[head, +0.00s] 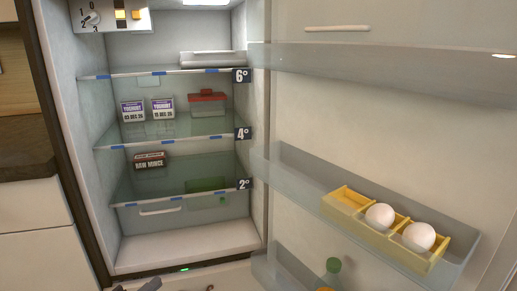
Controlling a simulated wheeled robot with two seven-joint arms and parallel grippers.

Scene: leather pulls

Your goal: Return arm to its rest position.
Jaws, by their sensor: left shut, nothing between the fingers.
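My left gripper (148,285) shows only as a small grey part at the bottom edge of the head view, low in front of the open fridge (185,248). It is shut with nothing in it and touches nothing that I can see. Most of it and its arm are cut off by the frame. My right gripper is not in view.
Glass shelves hold yoghurt cups (133,109), a red-lidded box (207,103) and raw mince (149,160). The fridge floor is clear.

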